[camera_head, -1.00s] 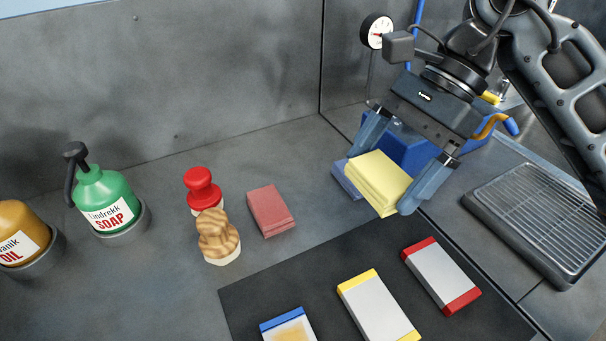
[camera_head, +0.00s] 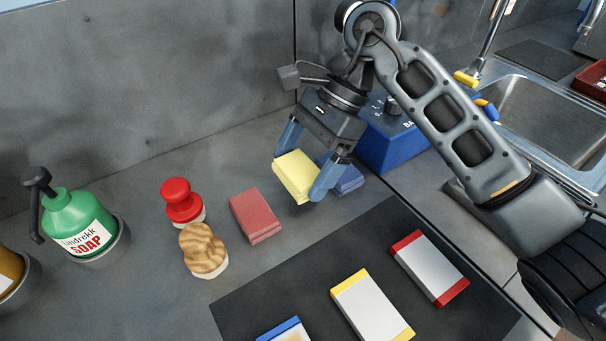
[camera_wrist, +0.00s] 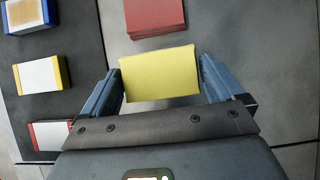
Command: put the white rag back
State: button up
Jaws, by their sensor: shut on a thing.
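My gripper (camera_head: 304,164) is shut on a folded yellow rag (camera_head: 295,173), with a finger at each side. The yellow rag also shows between the fingers in the wrist view (camera_wrist: 160,75). It is between a folded red rag (camera_head: 255,215) on its left and a folded blue rag (camera_head: 349,180) on its right, the blue one partly hidden by a finger. I cannot tell whether the yellow rag touches the bench. The red rag also shows just beyond it in the wrist view (camera_wrist: 154,17). No white rag shows in either view.
A dark mat (camera_head: 300,290) holds white blocks with red, yellow and blue ends. A red-knobbed stamp (camera_head: 181,200), a wooden-handled brush (camera_head: 203,252) and a green soap bottle (camera_head: 78,222) stand left. A blue box (camera_head: 390,140) stands behind the gripper, and a sink (camera_head: 540,110) lies right.

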aim_at(303, 181)
notch_tip(303, 181, down, 4)
jog(key=shift+a+r+p, duration=0.1)
jog(key=shift+r+p, duration=0.15)
jog(key=shift+p, duration=0.2)
jog(key=shift+f, duration=0.3)
jog(key=shift+f+b, duration=0.2)
jog(key=shift+b, duration=0.1)
jog(key=o, duration=0.6)
jog(key=shift+o, duration=0.2)
jog(key=shift+r, duration=0.1)
jog(key=shift+r, duration=0.1)
jog(key=b+v, duration=0.2)
jog(key=v, duration=1)
